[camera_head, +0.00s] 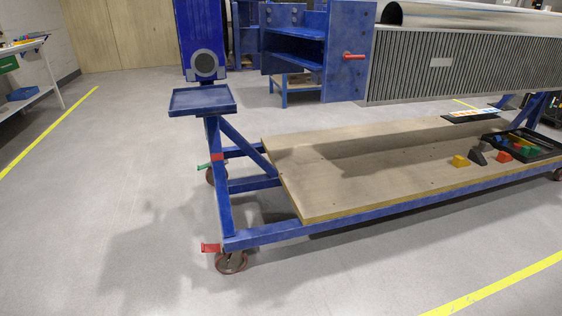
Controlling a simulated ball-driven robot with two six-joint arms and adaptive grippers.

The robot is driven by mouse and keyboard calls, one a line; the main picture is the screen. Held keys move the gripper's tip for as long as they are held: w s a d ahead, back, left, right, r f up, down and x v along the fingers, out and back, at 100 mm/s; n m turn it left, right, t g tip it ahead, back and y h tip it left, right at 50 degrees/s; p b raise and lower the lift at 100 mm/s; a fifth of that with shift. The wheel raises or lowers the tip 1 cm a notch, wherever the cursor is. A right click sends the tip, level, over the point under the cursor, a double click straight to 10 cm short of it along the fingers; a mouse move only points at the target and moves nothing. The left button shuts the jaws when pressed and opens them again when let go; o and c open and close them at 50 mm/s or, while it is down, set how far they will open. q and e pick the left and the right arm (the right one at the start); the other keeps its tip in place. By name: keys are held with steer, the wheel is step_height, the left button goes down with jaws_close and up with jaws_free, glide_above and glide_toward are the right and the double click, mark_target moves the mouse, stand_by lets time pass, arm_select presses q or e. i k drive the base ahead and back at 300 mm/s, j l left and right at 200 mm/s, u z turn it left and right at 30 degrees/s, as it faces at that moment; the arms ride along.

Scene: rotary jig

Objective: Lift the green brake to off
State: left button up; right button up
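The green brake (205,165) is a small lever at the rear left caster (211,176) of the blue jig frame (224,190). It sticks out to the left, close to level, and is partly hidden by the frame's upright post. A red brake (210,247) sticks out to the left above the front left caster (231,262). Neither of my grippers shows in the head view, and nothing is seen touching the green brake.
A wooden deck (300,203) spans the frame, with coloured blocks and a black tray (548,149) at its right. A small blue tray (203,99) tops the left post. A red handle (354,56) sticks out above. The floor left of the frame is clear.

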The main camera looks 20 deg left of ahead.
mark_target(208, 164)
steer(key=i+j+z, duration=0.2)
steer(key=j+z, duration=0.2)
steer(key=j, duration=0.15)
steer(key=i+j+z, duration=0.1)
steer(key=j+z, duration=0.3)
steer(key=j, duration=0.15)
steer(key=j+z, duration=0.45)
steer(key=j, duration=5.45)
